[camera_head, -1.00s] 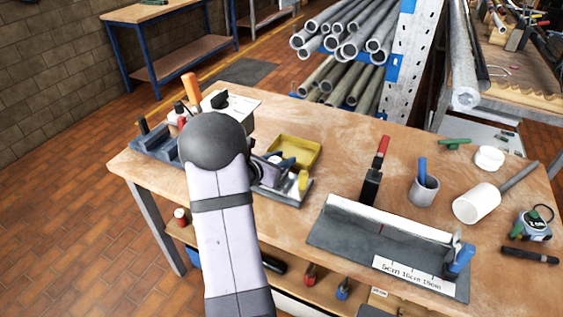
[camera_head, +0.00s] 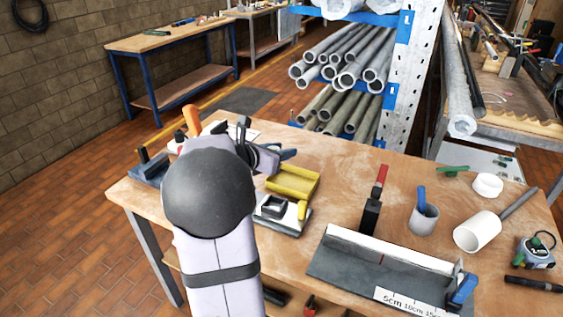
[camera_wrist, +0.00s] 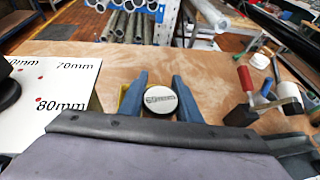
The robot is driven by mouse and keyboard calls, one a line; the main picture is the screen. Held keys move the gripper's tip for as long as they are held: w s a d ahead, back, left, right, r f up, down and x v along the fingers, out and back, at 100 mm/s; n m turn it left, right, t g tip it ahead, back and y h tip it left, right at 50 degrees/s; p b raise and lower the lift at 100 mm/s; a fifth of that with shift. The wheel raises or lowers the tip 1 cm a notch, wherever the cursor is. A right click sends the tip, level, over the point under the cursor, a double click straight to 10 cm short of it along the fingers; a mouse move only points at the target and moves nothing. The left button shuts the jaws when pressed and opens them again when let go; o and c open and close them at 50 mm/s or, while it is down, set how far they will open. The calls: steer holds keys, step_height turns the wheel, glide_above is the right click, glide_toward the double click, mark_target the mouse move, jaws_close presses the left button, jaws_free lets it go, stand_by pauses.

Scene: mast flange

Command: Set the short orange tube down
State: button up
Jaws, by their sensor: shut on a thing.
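In the wrist view, my gripper (camera_wrist: 160,98) has its two blue fingers on either side of a round piece with a pale, marked end face (camera_wrist: 160,100). The fingers are shut on it. I see no orange on it, and its side is hidden. In the head view, my gripper (camera_head: 286,154) is mostly behind my arm, above or behind the yellow tray (camera_head: 293,181); the held piece cannot be made out there. An upright orange piece (camera_head: 191,120) stands at the left back of the bench, apart from my gripper; I cannot tell whether it is a tube.
A white board marked in millimetres (camera_wrist: 48,82) lies left in the wrist view. A clamp fixture (camera_head: 276,210) stands before the yellow tray. To the right are a red-handled clamp (camera_head: 372,200), a grey cup (camera_head: 423,217), a white cylinder (camera_head: 477,231) and an angled ruler fixture (camera_head: 375,270).

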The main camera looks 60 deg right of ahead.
steer(key=shift+r, duration=1.6)
